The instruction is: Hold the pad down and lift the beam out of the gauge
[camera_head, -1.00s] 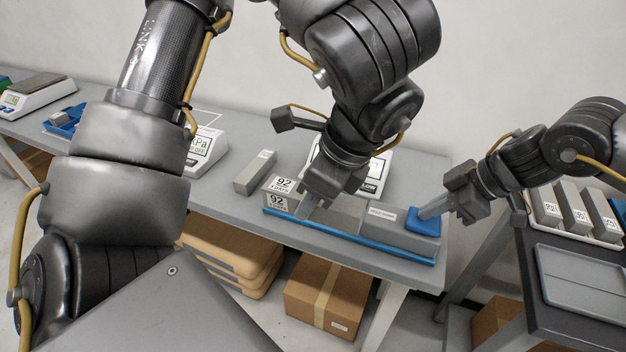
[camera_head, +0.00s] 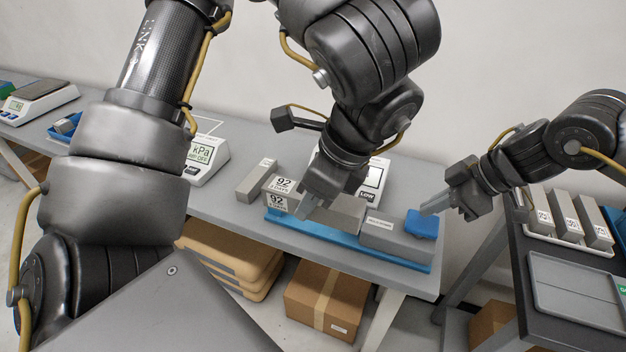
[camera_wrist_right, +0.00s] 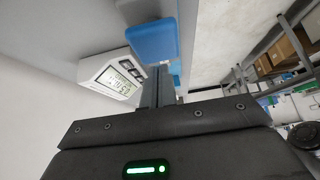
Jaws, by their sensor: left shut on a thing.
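The grey beam (camera_head: 345,212) with the "92" labels lies along the blue gauge (camera_head: 330,238) on the bench, its middle behind my left gripper. My left gripper (camera_head: 303,210) reaches down from above and is shut on the beam. A wide strip of blue shows below the beam, which seems slightly raised; any gap is hard to judge. The blue pad (camera_head: 421,225) sits on the grey end block (camera_head: 392,240) at the gauge's right end. My right gripper (camera_head: 428,209) is shut with its fingertips at the pad; contact is unclear. The pad also shows in the right wrist view (camera_wrist_right: 152,42).
A loose grey bar (camera_head: 256,181) lies left of the gauge. A display box (camera_head: 372,178) stands behind it, another (camera_head: 205,158) further left. A side table at the right holds a tray of several labelled bars (camera_head: 567,222). A cardboard box (camera_head: 328,300) stands below.

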